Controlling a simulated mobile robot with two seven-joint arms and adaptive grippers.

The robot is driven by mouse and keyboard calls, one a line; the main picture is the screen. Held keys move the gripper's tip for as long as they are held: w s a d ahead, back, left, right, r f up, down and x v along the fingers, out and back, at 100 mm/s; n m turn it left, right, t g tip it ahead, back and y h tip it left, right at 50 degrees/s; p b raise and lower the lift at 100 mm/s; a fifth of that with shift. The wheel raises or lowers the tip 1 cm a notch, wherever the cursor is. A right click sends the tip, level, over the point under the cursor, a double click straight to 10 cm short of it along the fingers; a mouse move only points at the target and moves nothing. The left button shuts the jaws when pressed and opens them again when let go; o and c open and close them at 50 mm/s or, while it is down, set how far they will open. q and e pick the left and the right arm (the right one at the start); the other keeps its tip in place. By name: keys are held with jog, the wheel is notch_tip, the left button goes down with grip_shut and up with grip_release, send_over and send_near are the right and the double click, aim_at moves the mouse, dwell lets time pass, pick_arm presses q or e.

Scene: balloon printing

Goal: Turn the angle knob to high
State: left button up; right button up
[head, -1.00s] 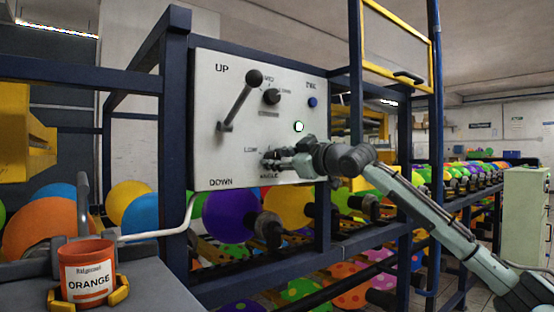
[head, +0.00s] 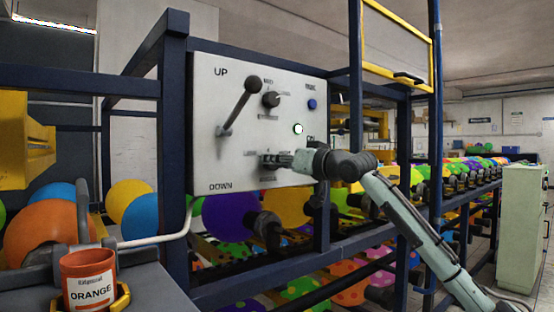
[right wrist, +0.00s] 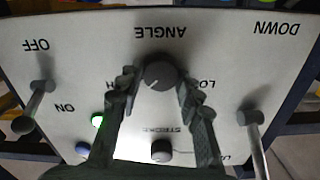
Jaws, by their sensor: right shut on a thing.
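The angle knob (right wrist: 160,74) is round and dark, below the upside-down ANGLE label in the right wrist view. LOW is on its right, and the end of another label shows on its left. A small light mark shows on the knob's edge, but its exact setting is hard to read. My right gripper (right wrist: 158,85) is shut on the knob, one finger on each side. In the head view my right gripper (head: 270,160) reaches the lower part of the white control panel (head: 207,150) and hides most of the knob. My left gripper is not in view.
The panel also carries a long UP/DOWN lever (head: 240,107), another dark knob (head: 271,99), a blue button (head: 311,104) and a green light (head: 298,128). An OFF/ON lever (right wrist: 40,100) shows in the wrist view. An orange cup (head: 88,278) stands at the lower left.

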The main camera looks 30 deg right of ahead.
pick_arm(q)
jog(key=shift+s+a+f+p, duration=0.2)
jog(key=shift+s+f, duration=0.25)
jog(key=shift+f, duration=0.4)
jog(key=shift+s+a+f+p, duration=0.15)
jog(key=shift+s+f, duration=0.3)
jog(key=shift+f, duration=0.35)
pick_arm(e)
jog(key=shift+m, duration=1.4)
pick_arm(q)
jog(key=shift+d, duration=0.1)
pick_arm(e)
jog(key=o, duration=1.2)
jog(key=shift+c, duration=0.2)
jog(key=s+d, duration=0.1)
jog(key=s, duration=1.1)
